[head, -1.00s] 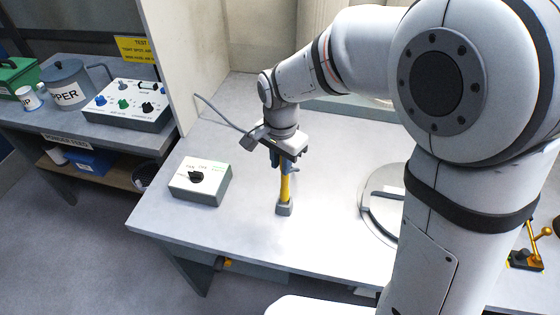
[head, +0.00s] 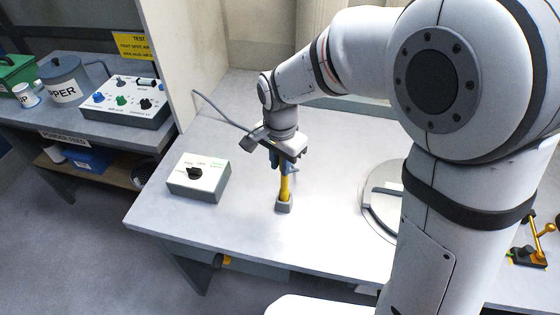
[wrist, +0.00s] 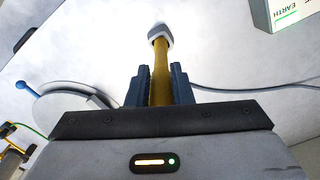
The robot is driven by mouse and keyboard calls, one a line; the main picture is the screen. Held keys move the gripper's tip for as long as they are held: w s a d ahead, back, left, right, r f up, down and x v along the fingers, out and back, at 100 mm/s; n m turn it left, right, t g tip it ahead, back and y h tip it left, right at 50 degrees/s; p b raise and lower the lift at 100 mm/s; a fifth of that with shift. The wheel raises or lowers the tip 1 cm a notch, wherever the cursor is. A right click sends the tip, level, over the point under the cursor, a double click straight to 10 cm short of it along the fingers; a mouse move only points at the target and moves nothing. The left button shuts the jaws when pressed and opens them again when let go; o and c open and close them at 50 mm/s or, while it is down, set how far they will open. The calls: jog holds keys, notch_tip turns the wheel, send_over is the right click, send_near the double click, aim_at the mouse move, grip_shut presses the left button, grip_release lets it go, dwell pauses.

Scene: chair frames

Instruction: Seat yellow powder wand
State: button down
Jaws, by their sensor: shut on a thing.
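The yellow powder wand (head: 285,187) stands roughly upright on the pale table, its lower end at a small grey holder (head: 284,206). My gripper (head: 281,163) is above it, with its blue fingers shut on the wand's upper part. In the wrist view, the yellow wand (wrist: 160,75) runs between the two blue fingers (wrist: 160,88) to the grey holder (wrist: 160,33). The head view is too small to tell how deep the wand's end sits in the holder.
A control box with a black knob (head: 198,177) stands left of the wand. A round grey plate (head: 384,200) lies to the right, partly hidden by my arm. A brass-coloured lever fixture (head: 530,245) is at the far right.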

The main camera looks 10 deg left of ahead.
jog(key=shift+f+b, duration=1.05)
jog(key=shift+f, duration=0.45)
jog(key=c, duration=1.2)
grip_release()
notch_tip(320, 180, up, 8)
jog(key=shift+b, duration=0.35)
